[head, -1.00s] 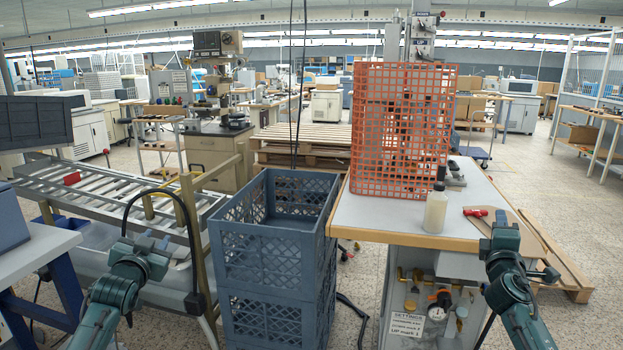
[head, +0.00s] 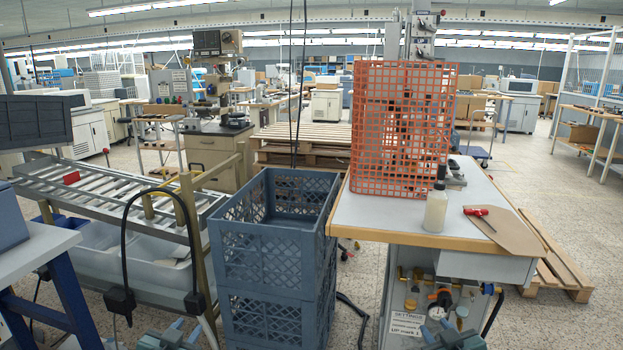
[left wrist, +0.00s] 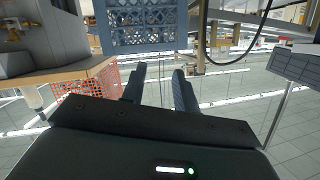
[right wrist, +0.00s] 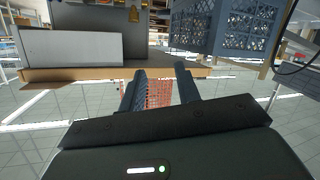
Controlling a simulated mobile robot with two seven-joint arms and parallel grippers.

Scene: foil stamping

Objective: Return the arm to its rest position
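My left gripper (head: 172,336) shows only at the bottom edge of the head view, in front of the roller rack and left of the crates. In the left wrist view its two fingers (left wrist: 158,88) stand apart with nothing between them. My right gripper (head: 450,338) is also at the bottom edge, low in front of the press table's cabinet. In the right wrist view its fingers (right wrist: 161,86) are apart and empty. Most of both arms is out of the head view.
Stacked blue crates (head: 262,245) stand between my grippers. The press table (head: 385,215) carries an orange mesh guard (head: 402,130), a bottle (head: 436,208) and a red-handled tool (head: 476,212) on a brown board (head: 505,232). A roller rack (head: 120,200) is at left.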

